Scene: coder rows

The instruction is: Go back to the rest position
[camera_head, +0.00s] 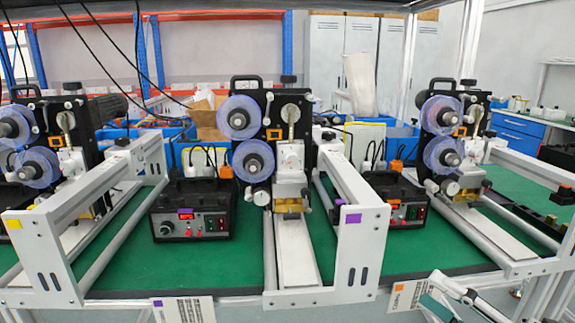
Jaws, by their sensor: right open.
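My right gripper (440,291) shows at the bottom right edge, low in front of the bench front. It is open, and I see nothing between its fingers. Part of it is cut off by the lower edge of the picture. My left gripper is not in view. The coder machines stand in a row on the green bench top (110,253): one in the middle (268,115), one at the right (455,125) and one partly cut off at the left (75,125). My right gripper is apart from all of them.
White rail frames (360,235) reach to the bench's front edge. Labels (183,310) hang there. Blue bins (178,140) and grey lockers (325,60) are behind.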

